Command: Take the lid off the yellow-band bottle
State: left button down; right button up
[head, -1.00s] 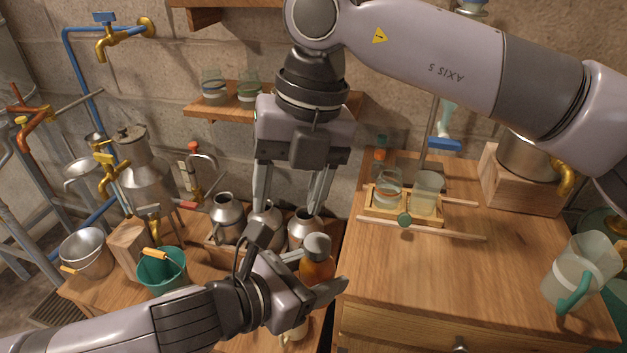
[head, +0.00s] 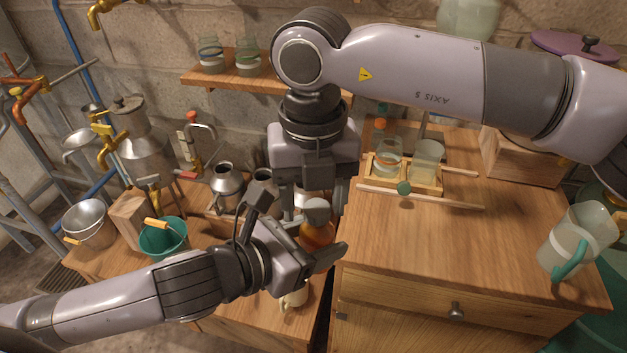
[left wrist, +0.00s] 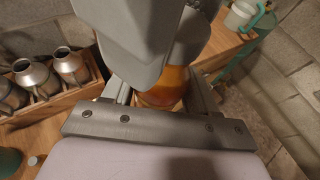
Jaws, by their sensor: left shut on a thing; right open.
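The amber bottle (head: 317,234) with a grey lid (head: 316,210) stands out past my left gripper (head: 318,258). That gripper is shut around the bottle's body. In the left wrist view the amber glass (left wrist: 165,88) shows between the fingers of my left gripper (left wrist: 160,97). I cannot make out a yellow band. My right gripper (head: 313,207) is open and points down at the lid, with its fingers close around it. Whether they touch the lid cannot be told. In the left wrist view a large grey part of my right gripper hides the bottle's top.
Metal cans (head: 227,187) stand in a wooden rack behind the bottle. A teal bucket (head: 163,240) is on the left. The wooden cabinet (head: 450,245) rises close on the right, with a jar rack (head: 430,185) and a jug (head: 578,240) on top.

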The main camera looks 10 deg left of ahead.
grip_shut()
jog(key=shift+s+a, duration=0.1)
jog(key=shift+a, duration=0.05)
jog(key=n, duration=0.4)
jog(key=shift+s, duration=0.2)
jog(key=n, duration=0.3)
jog(key=shift+n, duration=0.4)
jog(key=n, duration=0.4)
jog(key=shift+s+n, duration=0.15)
jog(key=shift+n, duration=0.25)
jog(key=n, duration=0.4)
